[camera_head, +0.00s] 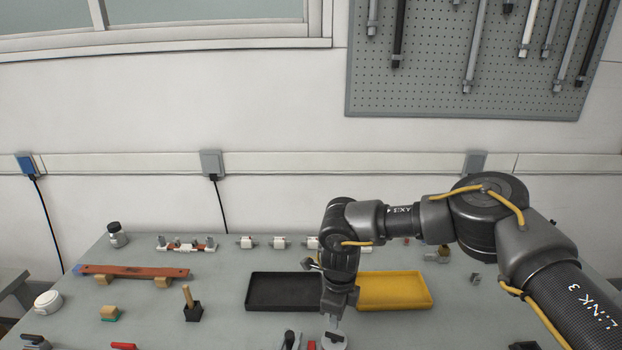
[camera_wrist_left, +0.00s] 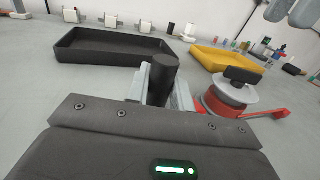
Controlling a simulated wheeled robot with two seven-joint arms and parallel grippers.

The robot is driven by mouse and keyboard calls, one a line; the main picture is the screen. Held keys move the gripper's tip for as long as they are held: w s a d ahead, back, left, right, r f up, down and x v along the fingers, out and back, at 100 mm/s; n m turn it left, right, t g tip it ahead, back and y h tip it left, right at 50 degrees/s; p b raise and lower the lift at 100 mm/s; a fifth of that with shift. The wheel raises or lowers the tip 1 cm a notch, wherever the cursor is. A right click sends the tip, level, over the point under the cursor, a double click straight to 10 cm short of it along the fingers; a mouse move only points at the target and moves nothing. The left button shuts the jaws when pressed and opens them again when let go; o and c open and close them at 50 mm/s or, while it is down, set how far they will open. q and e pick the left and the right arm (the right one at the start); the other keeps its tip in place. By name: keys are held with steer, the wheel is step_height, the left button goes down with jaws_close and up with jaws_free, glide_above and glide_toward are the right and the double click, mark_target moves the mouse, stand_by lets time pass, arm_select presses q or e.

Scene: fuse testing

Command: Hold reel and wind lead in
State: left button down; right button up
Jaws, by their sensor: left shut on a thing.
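The reel (camera_head: 333,342) is at the bottom edge of the head view, partly cut off. In the left wrist view it is a pale disc (camera_wrist_left: 232,101) with a black block on top, red below and a red bar to the right. My left gripper (camera_wrist_left: 163,90) is shut on a black upright handle (camera_wrist_left: 164,72), left of the reel; this handle also shows in the head view (camera_head: 289,338). My right gripper (camera_head: 335,320) points down just above the reel. Its grey fingers show at the wrist view's top right, cut off; their gap is unclear. I cannot make out the lead.
A black tray (camera_head: 285,306) and a yellow tray (camera_head: 400,305) lie behind the reel. A wooden peg on a black block (camera_head: 193,312), a red-brown bar (camera_head: 134,272) and a white round pot (camera_head: 48,302) stand on the left. Small white parts line the back.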

mark_target(335, 335)
steer(key=shift+f, duration=3.4)
jaws_close()
